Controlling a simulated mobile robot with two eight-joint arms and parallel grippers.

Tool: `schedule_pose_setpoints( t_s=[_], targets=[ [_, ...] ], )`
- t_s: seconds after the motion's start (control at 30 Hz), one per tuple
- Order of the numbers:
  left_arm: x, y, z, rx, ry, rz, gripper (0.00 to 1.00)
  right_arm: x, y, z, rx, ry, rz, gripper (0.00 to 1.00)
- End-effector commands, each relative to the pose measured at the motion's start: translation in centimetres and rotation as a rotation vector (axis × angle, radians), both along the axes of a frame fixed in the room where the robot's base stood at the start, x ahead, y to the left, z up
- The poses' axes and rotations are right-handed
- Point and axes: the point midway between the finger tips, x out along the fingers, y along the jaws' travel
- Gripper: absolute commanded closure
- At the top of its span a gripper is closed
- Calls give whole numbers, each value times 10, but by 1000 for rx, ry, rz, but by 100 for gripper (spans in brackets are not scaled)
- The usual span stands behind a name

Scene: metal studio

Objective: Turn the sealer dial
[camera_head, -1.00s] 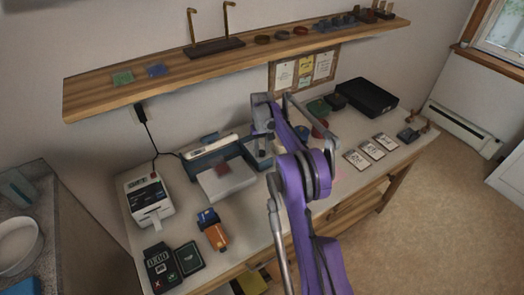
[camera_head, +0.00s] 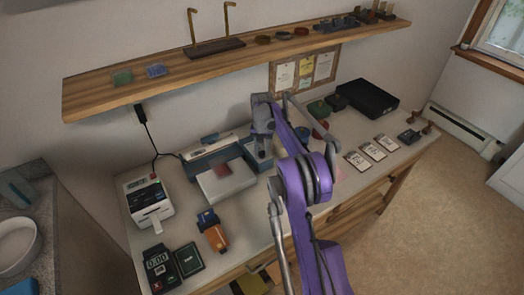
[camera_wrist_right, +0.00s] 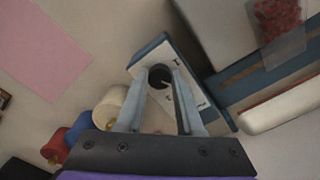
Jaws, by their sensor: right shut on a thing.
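The sealer (camera_head: 222,165) is a blue-grey and white machine on the bench in the head view. Its blue side with a white panel (camera_wrist_right: 190,70) shows in the right wrist view. The dark round dial (camera_wrist_right: 158,76) sits on that panel with marks beside it. My right gripper (camera_wrist_right: 160,82) is shut on the dial, one finger on each side. In the head view my purple right arm reaches to the sealer's right end, and the gripper (camera_head: 263,140) hides the dial there. My left gripper is not in view.
A clear bag with red contents (camera_wrist_right: 278,18) lies on the sealer. Spools (camera_wrist_right: 110,105) stand beside the sealer. A label printer (camera_head: 148,198), an orange tool (camera_head: 213,232) and a scale (camera_head: 160,268) are to the left. A wooden shelf (camera_head: 240,55) runs above.

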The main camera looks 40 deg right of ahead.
Motion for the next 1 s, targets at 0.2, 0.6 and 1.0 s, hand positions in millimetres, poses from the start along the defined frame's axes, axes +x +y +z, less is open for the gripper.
schedule_pose_setpoints(
  t_s=[0.2, 0.6, 1.0],
  targets=[
    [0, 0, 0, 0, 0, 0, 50, 0, 0, 0, -1, -1, 0, 100],
    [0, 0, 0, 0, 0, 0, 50, 0, 0, 0, 0, 0, 1, 34],
    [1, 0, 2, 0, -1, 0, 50, 0, 0, 37, 0, 0, 1, 34]
  ],
)
